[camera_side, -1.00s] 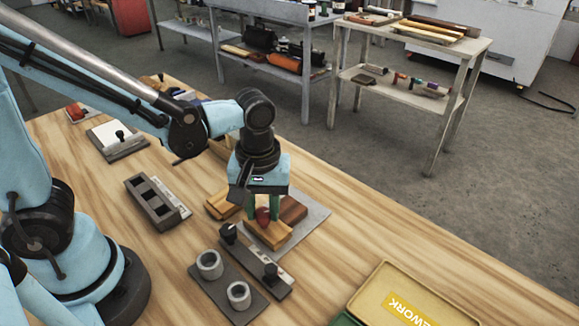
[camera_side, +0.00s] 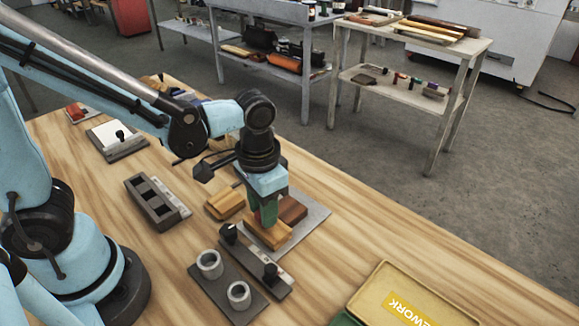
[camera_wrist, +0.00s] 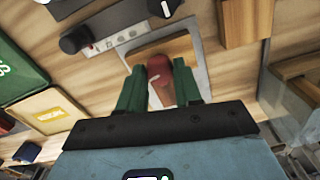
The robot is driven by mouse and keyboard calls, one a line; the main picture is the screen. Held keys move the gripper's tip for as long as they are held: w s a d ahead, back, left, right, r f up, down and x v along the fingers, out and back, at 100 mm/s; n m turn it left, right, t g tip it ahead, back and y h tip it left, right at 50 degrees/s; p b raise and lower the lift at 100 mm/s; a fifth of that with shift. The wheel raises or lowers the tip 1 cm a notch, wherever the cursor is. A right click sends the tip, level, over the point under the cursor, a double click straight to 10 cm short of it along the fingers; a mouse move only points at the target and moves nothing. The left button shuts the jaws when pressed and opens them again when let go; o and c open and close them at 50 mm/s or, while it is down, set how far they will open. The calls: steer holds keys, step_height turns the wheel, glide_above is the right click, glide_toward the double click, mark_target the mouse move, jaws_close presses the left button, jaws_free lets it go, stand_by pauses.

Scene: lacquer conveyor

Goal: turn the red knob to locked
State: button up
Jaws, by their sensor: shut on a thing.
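The red knob (camera_wrist: 160,78) sits on a light wooden block (camera_side: 270,238), with a pale line on the knob's top in the wrist view. In the side view my gripper (camera_side: 265,217) hides most of the knob. I cannot make out any locked mark.
Close in front is a dark strip with black knobs (camera_side: 270,271) and a plate with two grey cups (camera_side: 239,293). A small wooden block (camera_side: 225,204) lies left of my gripper. A yellow tray (camera_side: 366,300) stands front right. The table's right side is mostly clear.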

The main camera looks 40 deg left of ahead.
steer(key=shift+m, duration=1)
steer(key=o, duration=1)
steer(key=shift+o, duration=0.2)
step_height(320, 180, up, 12)
steer(key=a+f+n+t, duration=0.3)
steer(key=a+n+t, duration=0.1)
steer(key=a+t, duration=0.3)
steer(key=shift+a+f, duration=0.15)
steer(key=shift+a, duration=1.1)
